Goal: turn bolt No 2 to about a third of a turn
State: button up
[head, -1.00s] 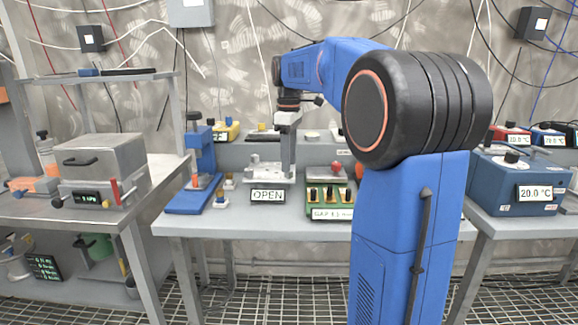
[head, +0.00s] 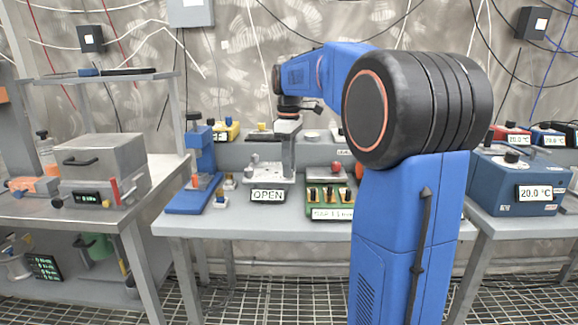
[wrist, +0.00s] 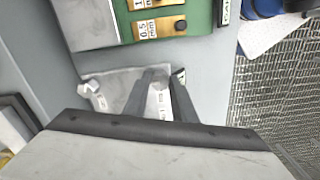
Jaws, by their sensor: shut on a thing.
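The grey metal bolt fixture (head: 262,172) stands on the middle bench behind a sign reading OPEN (head: 268,196). My gripper (head: 288,176) points straight down at the right part of this fixture. In the wrist view its two dark fingers (wrist: 164,82) are close together over the light plate (wrist: 123,82), shut on a bolt head. The held bolt is mostly hidden by the fingers, and I cannot read its number. Another pale bolt (wrist: 89,89) stands free at the plate's left. Small number labels near the fingers are too blurred to read surely.
A green block with dark knobs (head: 328,197) stands close to the right of the fixture. A blue press (head: 195,170) stands at the left. A blue box reading 20.0 °C (head: 515,180) is on the right bench.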

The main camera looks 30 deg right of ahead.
jog(key=shift+m, duration=0.3)
jog(key=m, duration=0.6)
jog(key=shift+m, duration=0.3)
jog(key=m, duration=1.1)
jog(key=shift+m, duration=2.9)
jog(key=o, duration=1)
jog(key=shift+a, duration=0.1)
jog(key=shift+o, duration=0.2)
